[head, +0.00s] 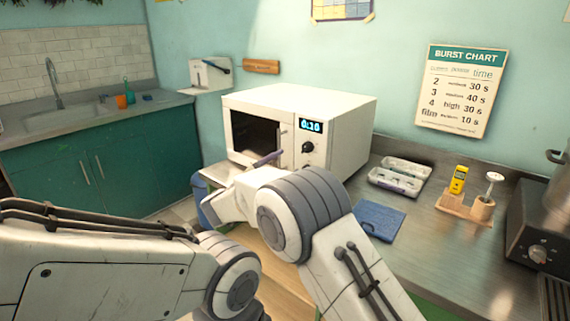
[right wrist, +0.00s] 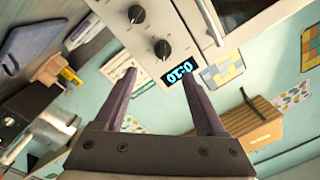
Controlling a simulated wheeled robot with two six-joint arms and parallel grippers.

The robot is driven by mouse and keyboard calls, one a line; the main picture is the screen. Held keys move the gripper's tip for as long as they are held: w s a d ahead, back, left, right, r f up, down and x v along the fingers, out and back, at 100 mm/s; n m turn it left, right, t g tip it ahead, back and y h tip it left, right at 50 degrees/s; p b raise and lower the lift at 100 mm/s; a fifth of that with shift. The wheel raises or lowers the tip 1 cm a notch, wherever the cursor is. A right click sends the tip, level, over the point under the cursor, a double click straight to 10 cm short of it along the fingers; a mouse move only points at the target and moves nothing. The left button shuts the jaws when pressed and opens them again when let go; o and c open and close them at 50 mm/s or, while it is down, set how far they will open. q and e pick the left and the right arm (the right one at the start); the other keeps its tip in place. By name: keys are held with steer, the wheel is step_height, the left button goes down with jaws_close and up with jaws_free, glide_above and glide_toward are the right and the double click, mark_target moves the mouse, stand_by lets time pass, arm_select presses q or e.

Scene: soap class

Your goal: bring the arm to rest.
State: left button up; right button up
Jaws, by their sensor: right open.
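My right arm reaches from the bottom of the head view toward the front of a white microwave (head: 340,115). My right gripper (head: 273,157) is in front of the microwave, below its dark window area. In the right wrist view my right gripper (right wrist: 158,76) shows two purple fingers spread apart with nothing between them. The microwave's display (right wrist: 178,72) and knobs (right wrist: 161,48) show beyond the fingertips. My left arm shows at the lower left of the head view; its gripper is out of view. I cannot tell whether the microwave door is fully shut.
A white divided tray (head: 398,178) and a blue cloth (head: 380,219) lie on the counter right of the arm. A wooden holder (head: 465,209) with a yellow device stands farther right, by a dark stove unit (head: 540,225). A burst chart (head: 461,90) hangs on the wall.

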steer(key=shift+a, duration=0.35)
